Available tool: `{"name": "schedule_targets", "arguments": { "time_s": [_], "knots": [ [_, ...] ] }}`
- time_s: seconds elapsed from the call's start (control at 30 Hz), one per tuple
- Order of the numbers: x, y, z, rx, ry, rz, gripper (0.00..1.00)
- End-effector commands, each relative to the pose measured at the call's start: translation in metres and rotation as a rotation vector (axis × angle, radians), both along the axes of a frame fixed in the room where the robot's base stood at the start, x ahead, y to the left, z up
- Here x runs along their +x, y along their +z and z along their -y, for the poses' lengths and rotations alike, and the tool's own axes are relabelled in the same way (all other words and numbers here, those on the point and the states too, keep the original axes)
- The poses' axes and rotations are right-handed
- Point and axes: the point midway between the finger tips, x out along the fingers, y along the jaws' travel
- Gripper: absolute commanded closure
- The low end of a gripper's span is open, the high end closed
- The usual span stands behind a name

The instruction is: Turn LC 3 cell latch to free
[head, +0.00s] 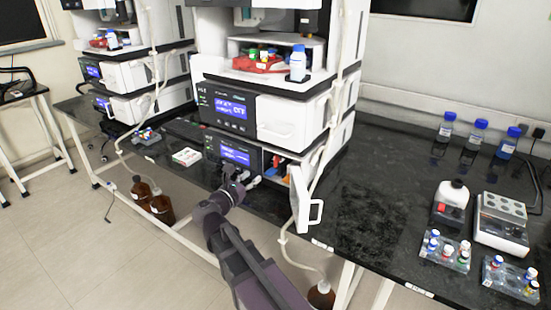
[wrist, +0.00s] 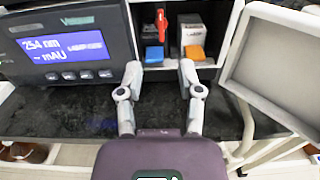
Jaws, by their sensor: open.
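A red lever (wrist: 162,25), which looks like the cell latch, stands nearly upright between two cells in the open bay of the lowest unit; it also shows as a small red spot in the head view (head: 277,161). Left of it is a cell with a blue front (wrist: 153,55), right of it one with an orange front (wrist: 195,53). My gripper (wrist: 160,70) is open and empty, its fingers spread in front of the bay, below the lever and apart from it. In the head view my gripper (head: 240,180) is in front of the lowest unit.
The bay's white door (head: 300,199) stands open at the right; it fills the right of the wrist view (wrist: 275,65). The detector's display panel (wrist: 70,45) is at left. The bench (head: 365,225) is clear right of the door. Vial racks (head: 445,252) stand farther right.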

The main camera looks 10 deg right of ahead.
Motion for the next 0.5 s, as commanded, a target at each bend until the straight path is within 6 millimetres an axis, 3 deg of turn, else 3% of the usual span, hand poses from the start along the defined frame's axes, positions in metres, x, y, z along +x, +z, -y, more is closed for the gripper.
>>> {"name": "schedule_targets", "arguments": {
  "time_s": [0.27,0.5],
  "knots": [
    [0.009,0.000,0.009,0.001,-0.001,0.001,0.53],
    [0.028,0.000,0.028,0.001,-0.004,0.000,0.53]
  ]
}}
